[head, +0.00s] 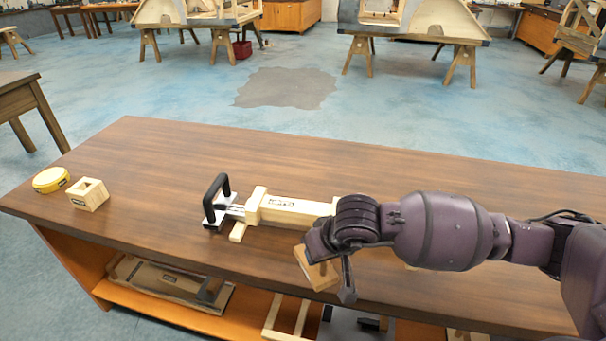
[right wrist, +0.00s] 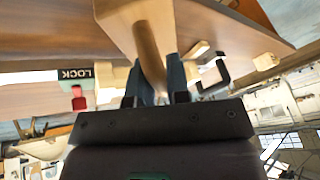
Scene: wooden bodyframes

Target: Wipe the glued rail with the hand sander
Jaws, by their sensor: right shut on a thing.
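The pale wooden rail (head: 292,208) lies on the workbench in the head view, with a crosspiece near its left end. Its right part is hidden behind my right arm. A clamp with a black handle (head: 217,190) sits at its left end. My right gripper (head: 328,268) is shut on a brown wooden tool, apparently the hand sander (head: 316,272), tilted near the bench's front edge. In the right wrist view the fingers (right wrist: 165,85) grip the sander's wooden handle (right wrist: 149,42), with its flat block above. I cannot tell whether the sander touches anything. My left gripper is not in view.
A yellow round thing (head: 51,179) and a pale block with a square hole (head: 88,194) stand at the bench's left end. The bench top (head: 170,150) is clear behind the rail. A LOCK label (right wrist: 75,74) and red part (right wrist: 78,100) show in the right wrist view.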

